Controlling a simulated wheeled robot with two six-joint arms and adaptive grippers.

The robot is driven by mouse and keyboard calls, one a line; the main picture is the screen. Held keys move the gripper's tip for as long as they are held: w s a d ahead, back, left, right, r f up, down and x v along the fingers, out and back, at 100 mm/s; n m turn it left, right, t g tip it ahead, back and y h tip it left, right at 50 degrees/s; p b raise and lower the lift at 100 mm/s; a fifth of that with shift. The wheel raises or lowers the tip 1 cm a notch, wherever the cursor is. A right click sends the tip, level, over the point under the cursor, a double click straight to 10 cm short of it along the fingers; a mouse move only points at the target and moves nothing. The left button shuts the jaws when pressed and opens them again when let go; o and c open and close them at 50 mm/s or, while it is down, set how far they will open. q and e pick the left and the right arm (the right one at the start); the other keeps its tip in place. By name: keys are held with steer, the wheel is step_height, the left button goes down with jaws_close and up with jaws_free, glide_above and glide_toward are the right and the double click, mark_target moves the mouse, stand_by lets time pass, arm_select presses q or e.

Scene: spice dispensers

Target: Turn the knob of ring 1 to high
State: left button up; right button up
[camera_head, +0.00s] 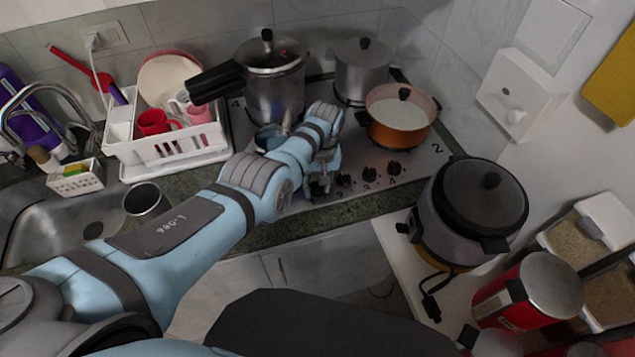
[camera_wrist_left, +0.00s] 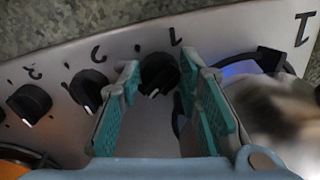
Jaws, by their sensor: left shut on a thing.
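The knob of ring 1 (camera_wrist_left: 158,73) is black and sits below a printed 1 in the left wrist view. Its white mark is at its lower edge, a little left of its middle. My left gripper (camera_wrist_left: 153,85) has its teal-padded fingers on either side of this knob and is shut on it. In the head view my left gripper (camera_head: 320,184) is at the left end of the knob row, and the ring 1 knob is hidden there. A blue glow (camera_wrist_left: 240,68) shows at the ring beside the printed 1 on the hob. My right gripper is not in view.
Other knobs (camera_head: 368,174) stand close by on the right of the hob's (camera_head: 425,150) front. A pressure cooker (camera_head: 275,85), a grey pot (camera_head: 360,70) and an orange pan (camera_head: 400,115) stand on the hob. A rice cooker (camera_head: 470,215) stands to the right.

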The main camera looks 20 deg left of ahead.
arm_select(q)
steer(key=shift+f, duration=0.1)
steer(key=o, duration=1.1)
steer(key=shift+w, duration=0.1)
steer(key=shift+o, duration=0.2)
